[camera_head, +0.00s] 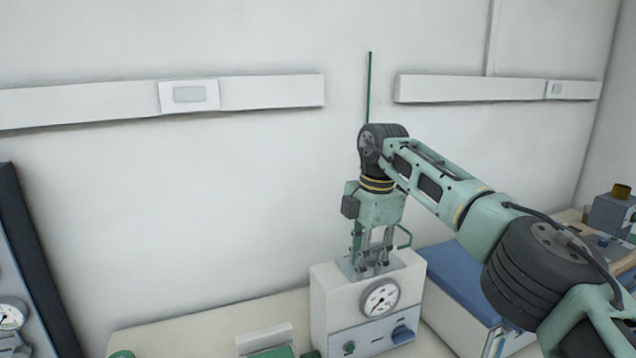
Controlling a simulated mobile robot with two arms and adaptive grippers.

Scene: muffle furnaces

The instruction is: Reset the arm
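My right arm comes in from the right, and its gripper (374,264) points down just above the top of a white instrument box with a dial gauge (328,305). Its two grey fingers stand apart with a gap between them, and I see nothing held there. Whether the fingertips touch the box's grey top plate is unclear. My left gripper is not in view.
A blue-topped box (455,275) stands right of the instrument, below my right arm. A dark-edged panel with a gauge (10,316) is at the left edge. Small green-and-white items (265,340) lie at the front.

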